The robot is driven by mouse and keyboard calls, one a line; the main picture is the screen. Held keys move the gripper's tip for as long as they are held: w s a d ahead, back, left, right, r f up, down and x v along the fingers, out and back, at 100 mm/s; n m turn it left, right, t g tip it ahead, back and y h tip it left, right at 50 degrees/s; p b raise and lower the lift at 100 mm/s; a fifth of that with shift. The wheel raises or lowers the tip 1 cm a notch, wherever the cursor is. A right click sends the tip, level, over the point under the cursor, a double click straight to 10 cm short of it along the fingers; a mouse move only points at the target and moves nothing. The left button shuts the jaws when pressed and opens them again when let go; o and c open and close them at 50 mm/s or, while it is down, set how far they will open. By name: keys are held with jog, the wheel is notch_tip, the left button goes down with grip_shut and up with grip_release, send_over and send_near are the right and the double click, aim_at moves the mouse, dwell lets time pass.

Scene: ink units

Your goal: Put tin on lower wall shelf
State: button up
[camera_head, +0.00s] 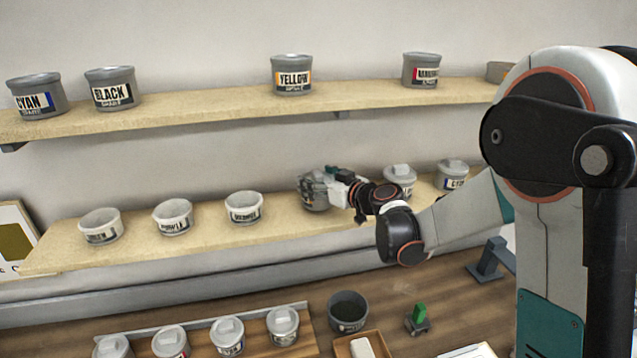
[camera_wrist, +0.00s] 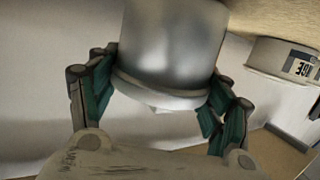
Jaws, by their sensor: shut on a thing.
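My gripper (camera_head: 322,180) is at the lower wall shelf (camera_head: 160,248), in the gap between a white-grey tin on the left and a lidded tin on the right. It is shut on a grey metal tin (camera_head: 316,198). In the wrist view the gripper (camera_wrist: 165,100) has its green-padded fingers on both sides of the tin (camera_wrist: 175,45), and the picture is turned over. The tin looks upright, with its base at or just above the board. I cannot tell whether it touches. Its label is hidden.
On the lower shelf stand open tins (camera_head: 243,208) to the left and lidded tins (camera_head: 399,180) to the right. The upper shelf (camera_head: 200,108) above holds several labelled tins. On the bench below are a tray of lidded tins (camera_head: 228,335) and a dark pot (camera_head: 348,312).

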jog(key=shift+f, duration=0.2)
jog(key=o, duration=1.5)
jog(key=shift+c, duration=0.2)
